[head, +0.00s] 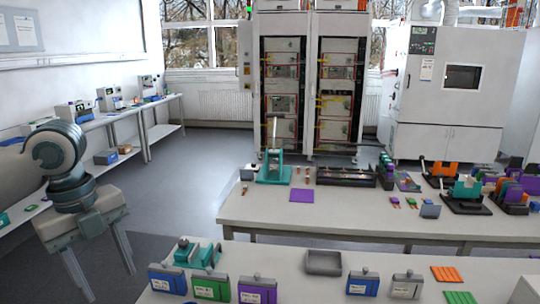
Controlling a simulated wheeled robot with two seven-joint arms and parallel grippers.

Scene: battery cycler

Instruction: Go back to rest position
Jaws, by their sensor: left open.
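My left gripper (101,268) is at the left of the head view, pointing down. Its two fingers are wide apart with nothing between them. It hangs left of the near table, over the grey floor as seen from here. My right gripper is not in view.
Cabinets stand at the back. Floor at left centre is clear.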

